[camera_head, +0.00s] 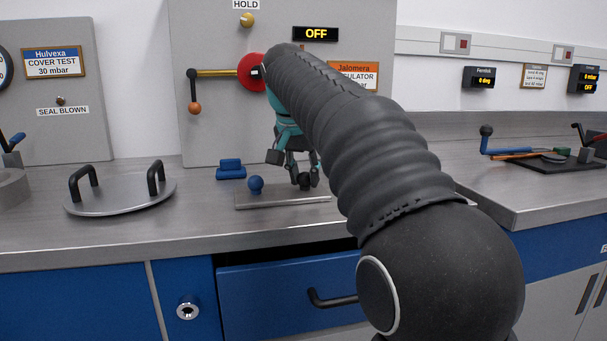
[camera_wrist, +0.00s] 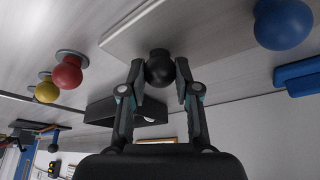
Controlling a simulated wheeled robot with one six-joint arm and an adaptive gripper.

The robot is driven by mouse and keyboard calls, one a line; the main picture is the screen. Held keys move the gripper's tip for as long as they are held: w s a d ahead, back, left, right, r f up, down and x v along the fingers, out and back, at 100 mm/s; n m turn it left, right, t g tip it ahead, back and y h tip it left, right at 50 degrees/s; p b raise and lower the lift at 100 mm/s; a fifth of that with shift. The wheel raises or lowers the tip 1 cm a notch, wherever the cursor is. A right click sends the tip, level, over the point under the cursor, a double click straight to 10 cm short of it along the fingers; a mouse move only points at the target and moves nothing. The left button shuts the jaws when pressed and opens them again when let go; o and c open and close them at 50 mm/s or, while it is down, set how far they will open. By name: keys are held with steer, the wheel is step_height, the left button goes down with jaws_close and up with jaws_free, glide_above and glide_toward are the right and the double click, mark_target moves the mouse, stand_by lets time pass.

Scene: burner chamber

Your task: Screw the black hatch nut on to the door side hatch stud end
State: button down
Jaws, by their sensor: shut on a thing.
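The black ball-shaped hatch nut (camera_wrist: 160,70) is between the two fingertips of my gripper (camera_wrist: 160,78) in the wrist view. The fingers are shut on it from both sides. In the head view my gripper (camera_head: 305,177) points down over the right part of a flat grey tray (camera_head: 270,201), with the black nut low between its fingers. I cannot tell whether the nut touches the tray. I cannot make out the door side hatch stud end in either view.
A blue ball knob (camera_head: 255,185) stands on the tray's left part, with a blue block (camera_head: 231,169) behind. A round lid with two handles (camera_head: 120,195) lies to the left. Red (camera_wrist: 66,74) and yellow (camera_wrist: 46,91) knobs show in the wrist view. The wall panel (camera_head: 215,130) stands behind.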

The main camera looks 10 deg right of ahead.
steer(key=shift+m+p, duration=0.3)
steer(key=shift+m, duration=0.1)
steer(key=shift+w+a+m+g+h, duration=0.1)
steer(key=shift+m+g+h, duration=0.35)
steer(key=shift+m, duration=0.65)
steer(key=m+g, duration=0.1)
steer(key=m, duration=0.1)
steer(key=m+h, duration=0.1)
steer(key=m, duration=0.2)
steer(key=shift+g, duration=0.35)
steer(key=shift+m, duration=0.3)
steer(key=c, duration=1.3)
jaws_free()
steer(key=shift+m, duration=0.4)
steer(key=o, duration=0.5)
steer(key=shift+g, duration=0.3)
steer(key=shift+o, duration=0.2)
